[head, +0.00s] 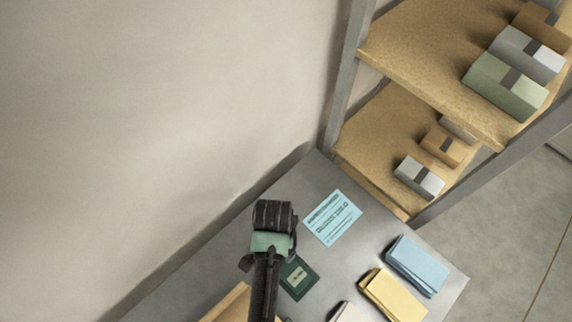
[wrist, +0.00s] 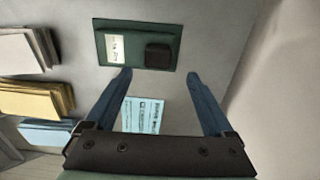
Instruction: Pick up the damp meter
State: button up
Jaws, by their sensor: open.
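The damp meter appears to be the dark green, flat rectangular thing with a white label and a raised black block (wrist: 138,44). It lies on the grey tabletop, at the top of the wrist view. In the head view it (head: 299,281) lies just right of my arm, which covers part of it. My gripper (wrist: 160,74) is open and empty. In the wrist view its two blue fingers point toward the damp meter's lower edge, and its body shows beyond the fingertips. The fingertips are hidden in the head view.
A light blue printed sheet (head: 332,217) lies on the grey table (head: 372,232). A blue stack (head: 417,264), a yellow stack (head: 393,296) and a whitish stack (head: 350,313) stand to the right. Shelves with boxes (head: 505,87) rise at the back right. A bare wall runs along the left.

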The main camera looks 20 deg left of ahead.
aim_at(294, 274)
jog(key=f, duration=0.3)
jog(key=s+f+p, duration=0.1)
jog(key=f, duration=0.1)
jog(key=shift+f, duration=0.7)
jog(key=shift+w, duration=0.1)
grip_shut()
